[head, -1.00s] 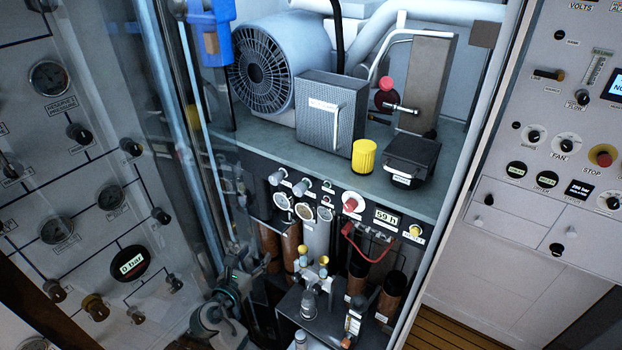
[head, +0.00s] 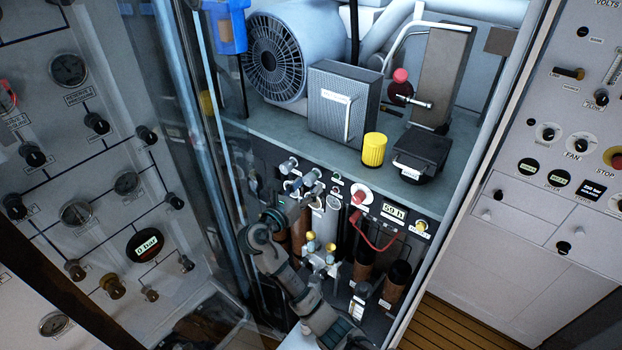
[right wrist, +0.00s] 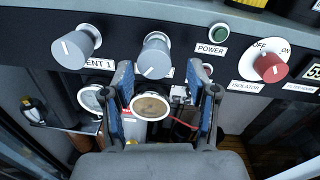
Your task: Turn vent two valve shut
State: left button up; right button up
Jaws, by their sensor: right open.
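Two grey valve knobs sit side by side on the dark panel strip in the right wrist view. The left knob (right wrist: 75,47) has a label that partly reads "ENT 1". The second knob (right wrist: 153,55), just right of it, appears to be the vent two valve; its label is mostly hidden by my finger. The knob (head: 311,178) also shows in the head view. My right gripper (right wrist: 168,80) is open and empty, its fingers below and in front of the second knob. Contact cannot be told. In the head view my right gripper (head: 292,200) is at the panel. My left gripper is out of view.
A red isolator knob (right wrist: 270,66) and a green power button (right wrist: 220,33) sit to the right. Round gauges (right wrist: 150,106) lie below the knobs. A yellow cap (head: 374,149) stands on the shelf above. A clear door (head: 190,120) stands left of the cabinet.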

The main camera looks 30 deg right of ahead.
jog(key=shift+x, duration=1.05)
jog(key=shift+w+a+r, duration=0.1)
jog(key=shift+w+a, duration=0.05)
jog(key=shift+w, duration=0.05)
jog(key=shift+a+r, duration=0.15)
jog(key=shift+a, duration=0.75)
jog(key=shift+c, duration=0.8)
jog(key=c, duration=0.4)
jog(key=shift+d, duration=0.4)
jog(key=c, duration=0.4)
jog(key=shift+s+d, duration=0.2)
grip_shut()
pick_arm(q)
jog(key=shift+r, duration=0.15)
pick_arm(e)
jog(key=shift+w, duration=0.15)
